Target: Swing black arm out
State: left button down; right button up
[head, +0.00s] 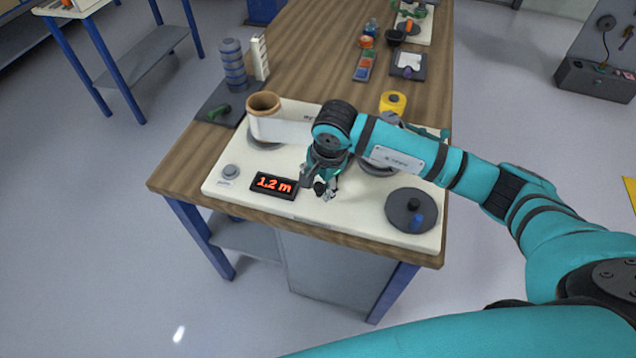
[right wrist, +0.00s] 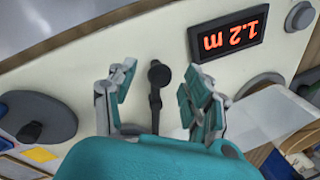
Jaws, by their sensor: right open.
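The black arm (right wrist: 156,95) shows in the right wrist view as a short dark bar with a round knob at its end, lying over the cream panel (right wrist: 75,75). My right gripper (right wrist: 160,82) is open, with one finger on each side of the black arm and a visible gap on both sides. In the head view my right gripper (head: 327,188) points down over the middle of the cream panel (head: 330,222), right of the red display. There it hides most of the black arm. My left gripper is not in view.
A display (head: 274,184) reads 1.2 m, with a grey button (head: 231,171) left of it. A brown-cored roll (head: 263,106) with a white sheet (head: 291,130) stands behind. A dark disc (head: 411,212) with black and blue knobs is at right. A yellow roll (head: 392,103) stands farther back.

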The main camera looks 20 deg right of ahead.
jog(key=shift+w+a+f, duration=0.1)
jog(key=shift+w+f, duration=0.05)
jog(key=shift+f, duration=0.9)
grip_shut()
